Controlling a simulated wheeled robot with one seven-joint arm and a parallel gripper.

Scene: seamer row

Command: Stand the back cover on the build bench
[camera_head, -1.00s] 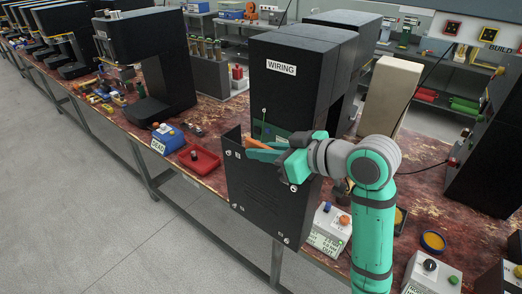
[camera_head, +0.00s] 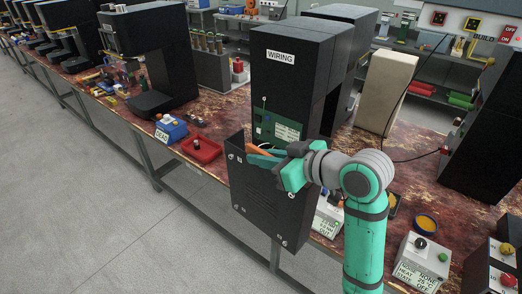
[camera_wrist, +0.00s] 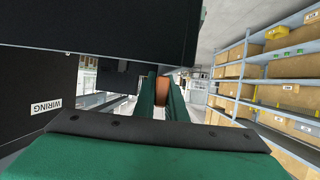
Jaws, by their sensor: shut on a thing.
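The back cover (camera_head: 268,205) is a black panel with screws at its corners and a row of slots. It hangs upright and slightly tilted in front of the bench edge, apart from the black machine marked WIRING (camera_head: 292,75). My gripper (camera_head: 270,158), with teal fingers, is shut on it near its top; the exact grip is partly hidden. An orange piece (camera_head: 260,150) shows beside the fingers and between them in the wrist view (camera_wrist: 166,92). The machine's opening shows a green board (camera_head: 287,131).
A red tray (camera_head: 201,150) and blue DEAD box (camera_head: 170,130) sit left on the worn red bench (camera_head: 225,115). A beige panel (camera_head: 386,90) stands behind my arm. The floor at left is clear.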

